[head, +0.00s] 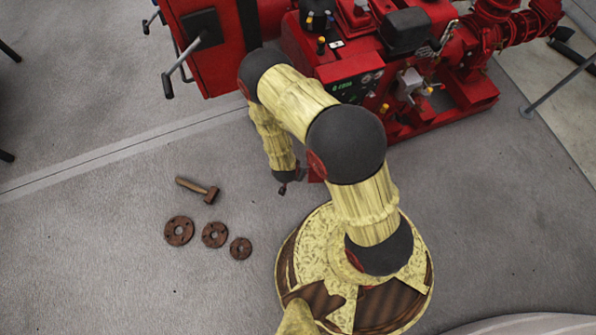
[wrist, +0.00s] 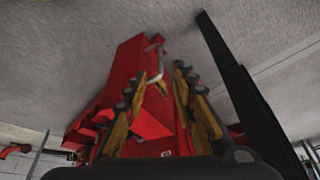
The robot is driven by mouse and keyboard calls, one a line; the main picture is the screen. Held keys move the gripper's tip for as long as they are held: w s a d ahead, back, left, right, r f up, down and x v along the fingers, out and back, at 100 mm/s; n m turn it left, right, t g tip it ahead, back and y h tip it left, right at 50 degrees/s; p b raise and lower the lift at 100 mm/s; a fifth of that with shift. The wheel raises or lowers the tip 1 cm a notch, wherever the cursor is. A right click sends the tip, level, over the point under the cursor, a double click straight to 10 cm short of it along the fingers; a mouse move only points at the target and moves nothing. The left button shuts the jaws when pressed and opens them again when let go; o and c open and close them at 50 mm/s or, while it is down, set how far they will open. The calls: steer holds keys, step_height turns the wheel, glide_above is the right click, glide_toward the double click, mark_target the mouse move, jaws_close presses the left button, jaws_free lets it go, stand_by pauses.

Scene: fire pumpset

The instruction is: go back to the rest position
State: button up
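My gripper (head: 283,187) hangs low at the end of my yellow arm in the head view, beside the red pump set (head: 345,70), above the grey floor. In the wrist view my gripper (wrist: 160,74) shows two yellow-brown fingers with dark joints, their tips apart. I see nothing held between them. Red machinery and a light-coloured handle (wrist: 157,72) show behind the fingers. Whether the gripper touches anything cannot be told.
A red cabinet (head: 212,65) with levers stands at the upper left. A hammer (head: 198,189) and three brown flanges (head: 214,234) lie on the floor to the left. Red piping (head: 490,35) is at the upper right.

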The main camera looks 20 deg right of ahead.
stand_by(0.6)
steer(key=s+a+n+g+y, duration=0.2)
steer(key=s+a+g, duration=0.2)
steer(key=s, duration=0.5)
steer(key=a+r+n+g+y, duration=0.1)
steer(key=a+r+n, duration=0.1)
steer(key=a+r, duration=0.35)
step_height(320, 180, up, 27)
steer(key=w+d+n+y, duration=0.1)
steer(key=n, duration=0.3)
steer(key=s+d+r+t, duration=0.1)
steer(key=d+r+t, duration=0.1)
steer(key=r, duration=0.9)
steer(key=s+d+r+t+p, duration=0.1)
steer(key=s+d+r+t, duration=0.1)
steer(key=r, duration=0.9)
steer(key=s+d+r+n+t+p, duration=0.1)
steer(key=d+r+t, duration=0.2)
steer(key=r, duration=0.8)
steer(key=shift+s+d+r+h, duration=0.15)
steer(key=shift+s+d+h, duration=0.25)
steer(key=shift+d, duration=0.35)
